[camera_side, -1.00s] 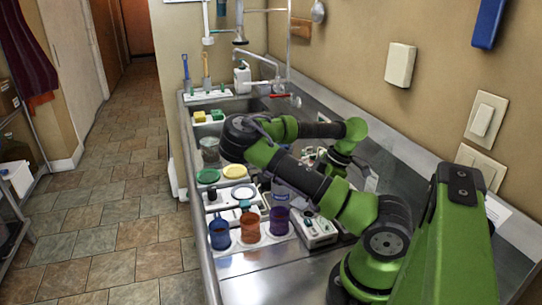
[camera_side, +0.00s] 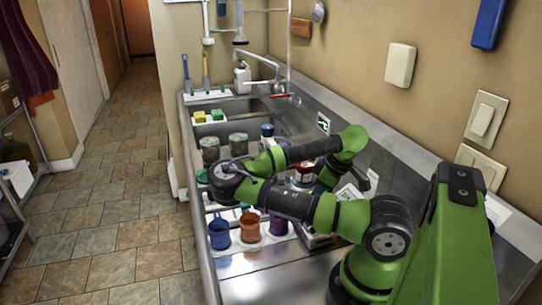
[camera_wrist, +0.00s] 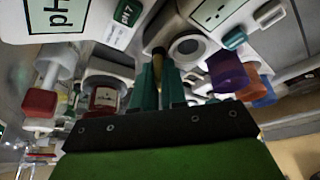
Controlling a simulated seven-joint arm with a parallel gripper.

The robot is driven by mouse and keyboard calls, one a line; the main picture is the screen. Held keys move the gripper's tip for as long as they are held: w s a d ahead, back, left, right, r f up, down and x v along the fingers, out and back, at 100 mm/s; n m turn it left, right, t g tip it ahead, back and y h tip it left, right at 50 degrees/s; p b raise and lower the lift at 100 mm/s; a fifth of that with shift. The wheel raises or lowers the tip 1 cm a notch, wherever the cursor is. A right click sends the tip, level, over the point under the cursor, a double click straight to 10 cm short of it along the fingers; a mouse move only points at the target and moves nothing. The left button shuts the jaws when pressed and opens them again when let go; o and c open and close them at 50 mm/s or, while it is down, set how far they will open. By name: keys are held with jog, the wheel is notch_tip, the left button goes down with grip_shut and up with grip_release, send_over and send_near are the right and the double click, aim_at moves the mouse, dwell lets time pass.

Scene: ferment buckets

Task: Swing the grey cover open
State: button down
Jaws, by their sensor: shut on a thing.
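My gripper (camera_wrist: 158,70) shows in the wrist view, its two teal fingers close together. They are shut on a small, narrow brownish thing (camera_wrist: 157,58) with a dark end. I cannot tell whether this is part of the grey cover. A white ring with a grey round centre (camera_wrist: 187,46) lies just to the right beyond the fingertips. In the side view my own arm hides the fingertips and whatever they hold. No grey cover can be made out for certain in either view.
Blue (camera_side: 219,233), orange (camera_side: 249,226) and purple (camera_side: 278,222) cups stand near the counter's front. Grey-lidded jars (camera_side: 238,143) stand behind my arm. A red-labelled jar (camera_wrist: 104,97) and a red-capped container (camera_wrist: 40,102) are left of the fingers.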

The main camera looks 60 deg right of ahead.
jog(key=shift+f, duration=0.15)
jog(key=c, duration=1.2)
grip_release()
jog(key=v, duration=1.7)
